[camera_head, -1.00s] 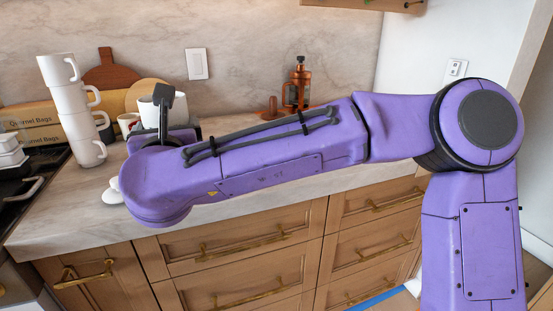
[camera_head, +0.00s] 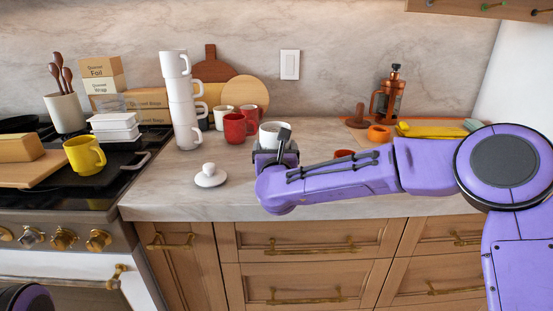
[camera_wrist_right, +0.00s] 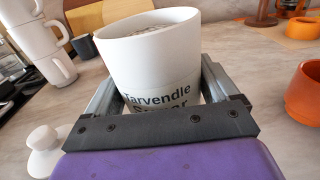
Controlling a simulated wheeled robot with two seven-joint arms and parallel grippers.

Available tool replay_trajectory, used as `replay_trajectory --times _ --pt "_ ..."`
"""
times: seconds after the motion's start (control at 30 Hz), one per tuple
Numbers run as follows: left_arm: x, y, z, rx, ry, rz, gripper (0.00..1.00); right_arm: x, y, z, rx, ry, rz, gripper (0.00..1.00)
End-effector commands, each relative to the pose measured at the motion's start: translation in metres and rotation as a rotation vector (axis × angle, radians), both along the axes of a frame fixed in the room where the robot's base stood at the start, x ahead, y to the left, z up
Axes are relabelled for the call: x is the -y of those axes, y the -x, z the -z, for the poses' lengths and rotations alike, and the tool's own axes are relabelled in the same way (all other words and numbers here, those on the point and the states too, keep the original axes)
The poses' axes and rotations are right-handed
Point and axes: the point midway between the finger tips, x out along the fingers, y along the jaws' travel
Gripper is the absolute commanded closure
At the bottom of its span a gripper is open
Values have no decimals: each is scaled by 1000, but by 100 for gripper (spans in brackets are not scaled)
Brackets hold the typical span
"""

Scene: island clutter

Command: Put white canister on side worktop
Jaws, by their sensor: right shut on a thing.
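The white canister (camera_head: 271,132) is open at the top, with dark lettering that shows in the right wrist view (camera_wrist_right: 152,72). My right gripper (camera_head: 277,150) is shut on it, with one finger on each side in the right wrist view (camera_wrist_right: 158,92). The canister is upright or nearly so, over the pale marble worktop (camera_head: 160,192). My gripper hides its base, so I cannot tell whether it touches the surface. A white knobbed lid (camera_head: 210,176) lies on the worktop to its left. My left gripper is not in view.
Stacked white mugs (camera_head: 184,110), a red mug (camera_head: 235,128) and round boards (camera_head: 247,92) stand left of the canister. The stove with a yellow mug (camera_head: 84,155) is farther left. A copper press (camera_head: 388,95) and orange cup (camera_head: 378,133) stand right. The front-left worktop is clear.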

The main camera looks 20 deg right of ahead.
Motion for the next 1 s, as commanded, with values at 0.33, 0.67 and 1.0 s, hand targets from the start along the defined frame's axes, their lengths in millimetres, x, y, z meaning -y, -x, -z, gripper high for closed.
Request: replay_trajectory --times 0.33,0.67,1.0 --pt "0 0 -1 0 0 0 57 3 -5 37 2 1 0 57" --pt "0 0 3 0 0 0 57 4 -5 41 -1 0 1 0" --pt "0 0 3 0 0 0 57 -1 7 39 0 -1 -2 0"
